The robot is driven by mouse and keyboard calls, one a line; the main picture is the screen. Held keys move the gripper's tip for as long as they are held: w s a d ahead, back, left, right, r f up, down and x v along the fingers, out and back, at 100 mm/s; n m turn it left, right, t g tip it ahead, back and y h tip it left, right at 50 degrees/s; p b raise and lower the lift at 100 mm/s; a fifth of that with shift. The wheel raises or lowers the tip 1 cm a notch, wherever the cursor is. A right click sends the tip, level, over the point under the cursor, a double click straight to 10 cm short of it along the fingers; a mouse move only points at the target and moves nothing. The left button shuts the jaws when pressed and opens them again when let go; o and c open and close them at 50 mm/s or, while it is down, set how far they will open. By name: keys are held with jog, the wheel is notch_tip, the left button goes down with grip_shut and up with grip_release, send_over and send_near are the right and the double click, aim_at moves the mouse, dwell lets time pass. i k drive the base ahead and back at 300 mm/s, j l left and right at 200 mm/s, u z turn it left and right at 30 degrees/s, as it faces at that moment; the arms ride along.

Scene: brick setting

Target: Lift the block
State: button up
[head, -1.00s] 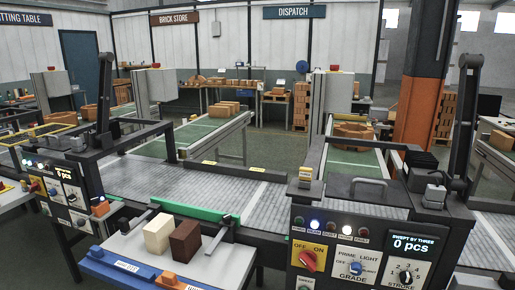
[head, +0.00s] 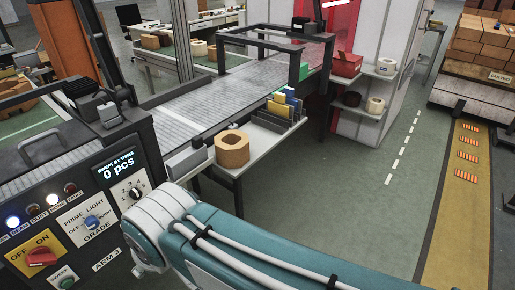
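An orange, many-sided block with a hole in its top (head: 232,153) stands on a light side table (head: 262,133) beside the conveyor in the head view. Nothing touches it from above. The cream block and the dark brown block seen earlier are outside the current view. My teal and white arm crosses the bottom of the picture, but my gripper is not in view, so its hold on anything is hidden.
A control panel (head: 85,215) reading 0 pcs stands at the left, with a grey conveyor (head: 190,110) behind it. Coloured folders (head: 284,106) stand by the block. Shelves (head: 362,106) and a brick stack (head: 482,38) lie right. The green floor (head: 330,195) between is clear.

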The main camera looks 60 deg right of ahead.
aim_at(233, 150)
jog(key=z, duration=1.45)
jog(key=i+j, duration=0.15)
jog(key=i, duration=0.5)
jog(key=i+j, duration=0.15)
jog(key=i, duration=0.55)
